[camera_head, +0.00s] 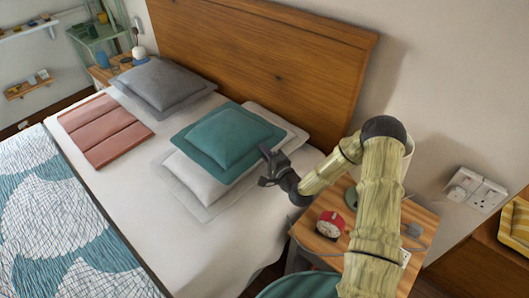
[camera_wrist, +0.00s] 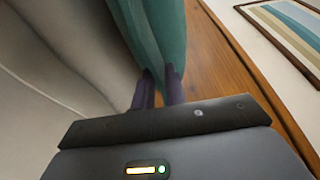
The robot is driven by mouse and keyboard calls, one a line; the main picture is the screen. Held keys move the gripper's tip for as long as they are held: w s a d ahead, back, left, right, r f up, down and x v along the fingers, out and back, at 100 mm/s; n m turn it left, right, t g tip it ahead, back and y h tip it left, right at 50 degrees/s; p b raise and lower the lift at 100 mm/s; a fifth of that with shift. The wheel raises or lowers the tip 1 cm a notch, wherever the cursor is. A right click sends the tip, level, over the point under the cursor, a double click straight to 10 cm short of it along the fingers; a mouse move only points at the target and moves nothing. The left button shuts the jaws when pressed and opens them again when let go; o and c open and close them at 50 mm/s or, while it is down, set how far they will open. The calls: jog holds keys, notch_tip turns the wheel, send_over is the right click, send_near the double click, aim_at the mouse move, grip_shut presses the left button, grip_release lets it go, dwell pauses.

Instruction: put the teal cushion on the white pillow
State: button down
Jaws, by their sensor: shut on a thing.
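The teal cushion (camera_head: 228,138) appears over the white pillow (camera_head: 194,184) on the right side of the bed, with pale pillow edges showing around it. I cannot tell whether its whole underside touches the pillow. My gripper (camera_head: 268,166) is at the cushion's right edge. In the wrist view the two dark fingers of my gripper (camera_wrist: 160,88) are shut on the edge of the teal cushion (camera_wrist: 160,35), which extends away between them. The pale surface to its left in that view may be the white pillow.
The wooden headboard (camera_head: 270,60) rises behind the pillows. A grey cushion (camera_head: 160,82) lies at the far left, near a folded pink blanket (camera_head: 103,132). A bedside table (camera_head: 313,240) with a red clock (camera_head: 331,224) stands beneath my arm.

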jog(key=shift+f, duration=0.2)
jog(key=c, duration=1.4)
grip_release()
jog(key=shift+c, duration=0.2)
jog(key=shift+r, duration=0.15)
jog(key=shift+r+p, duration=0.6)
jog(key=b+v, duration=0.2)
jog(key=v, duration=1)
jog(key=shift+f, duration=0.2)
jog(key=shift+d, duration=0.1)
